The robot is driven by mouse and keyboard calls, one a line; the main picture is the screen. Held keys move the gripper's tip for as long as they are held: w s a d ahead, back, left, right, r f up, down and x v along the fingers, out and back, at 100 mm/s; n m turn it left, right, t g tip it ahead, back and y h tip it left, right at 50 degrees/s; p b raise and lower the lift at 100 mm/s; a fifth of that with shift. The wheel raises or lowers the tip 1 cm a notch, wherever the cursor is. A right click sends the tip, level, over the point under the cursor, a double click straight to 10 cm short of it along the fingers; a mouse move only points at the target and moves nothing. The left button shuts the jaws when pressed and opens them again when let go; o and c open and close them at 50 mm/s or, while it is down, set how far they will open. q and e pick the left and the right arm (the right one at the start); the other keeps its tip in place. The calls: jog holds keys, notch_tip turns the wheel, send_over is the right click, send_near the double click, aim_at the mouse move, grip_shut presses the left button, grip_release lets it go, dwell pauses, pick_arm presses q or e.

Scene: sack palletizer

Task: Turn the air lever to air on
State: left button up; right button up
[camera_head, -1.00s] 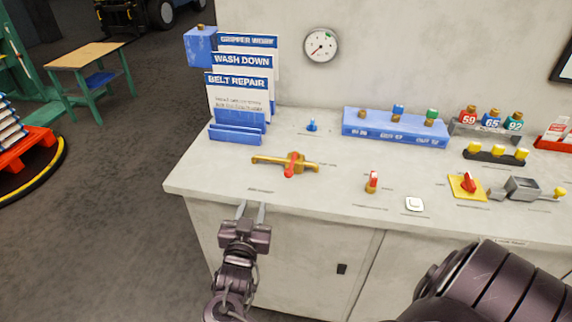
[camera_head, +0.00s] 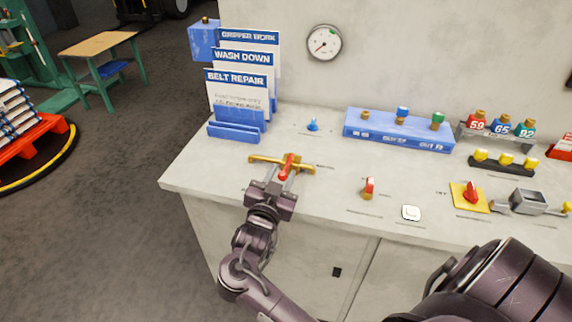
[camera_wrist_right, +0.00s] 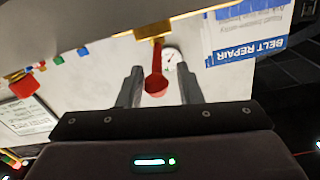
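The air lever (camera_head: 288,166) is a red handle on a brass valve and pipe (camera_head: 262,160) on the bench, pointing toward the bench's front edge. My right gripper (camera_head: 281,175) is at the lever. In the right wrist view the red handle (camera_wrist_right: 156,78) sits between the two dark fingers (camera_wrist_right: 159,72), with visible gaps on both sides, so the gripper looks open around it. The brass pipe (camera_wrist_right: 150,30) lies just beyond the fingertips. My left gripper is not in view.
Sign cards (camera_head: 236,95) stand in a blue holder behind left. A round gauge (camera_head: 324,43) is on the wall. Right of the valve are a small red-tipped switch (camera_head: 369,188), a white button (camera_head: 411,213) and a red knob on a yellow plate (camera_head: 470,195). The bench top between is clear.

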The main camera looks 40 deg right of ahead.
aim_at(286, 166)
jog(key=x, duration=0.3)
jog(key=shift+d, duration=0.3)
jog(key=shift+a, duration=0.1)
jog(key=shift+c, duration=0.4)
grip_shut()
